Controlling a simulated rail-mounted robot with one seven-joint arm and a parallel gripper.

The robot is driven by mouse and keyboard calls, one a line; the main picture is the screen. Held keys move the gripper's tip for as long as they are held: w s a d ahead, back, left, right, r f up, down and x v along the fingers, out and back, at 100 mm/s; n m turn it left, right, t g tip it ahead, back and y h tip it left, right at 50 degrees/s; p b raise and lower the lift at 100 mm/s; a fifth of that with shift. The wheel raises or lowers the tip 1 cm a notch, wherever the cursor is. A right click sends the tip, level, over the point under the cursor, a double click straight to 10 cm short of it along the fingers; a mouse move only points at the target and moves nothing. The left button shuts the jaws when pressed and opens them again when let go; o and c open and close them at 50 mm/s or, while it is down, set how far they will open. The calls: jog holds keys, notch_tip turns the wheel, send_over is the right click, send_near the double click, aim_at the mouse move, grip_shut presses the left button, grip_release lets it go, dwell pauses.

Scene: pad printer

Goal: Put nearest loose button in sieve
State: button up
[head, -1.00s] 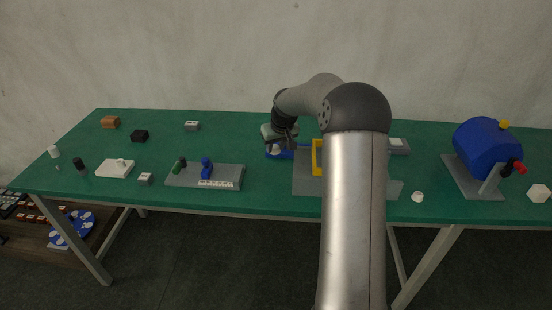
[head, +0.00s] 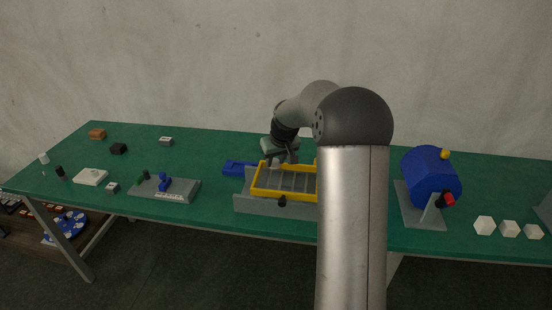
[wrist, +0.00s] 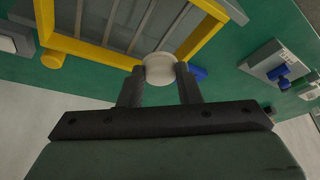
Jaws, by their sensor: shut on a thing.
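The round white button (wrist: 160,68) is pinched between the two fingertips of my gripper (wrist: 160,80) in the wrist view. In the head view my gripper (head: 284,160) is above the far left part of the sieve, and the button is hard to make out there. The sieve is a yellow frame (head: 265,192) with grey slats across it, set in a grey base. It also shows in the wrist view (wrist: 90,50), with the button in front of its yellow rim. My arm hides the sieve's right end in the head view.
A blue tray (head: 238,167) lies left of the sieve. A blue drum on a grey stand (head: 430,182) is at the right, with white hexagonal pieces (head: 484,225) near it. A grey plate with small fixtures (head: 165,188) is further left.

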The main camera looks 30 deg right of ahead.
jog(key=shift+w+a, duration=0.1)
jog(key=shift+a, duration=0.05)
notch_tip(320, 180, down, 8)
jog(key=b, duration=0.5)
jog(key=shift+r+b, duration=0.25)
jog(key=shift+b, duration=0.1)
jog(key=shift+f, duration=0.1)
dwell(0.4)
jog(key=o, duration=1)
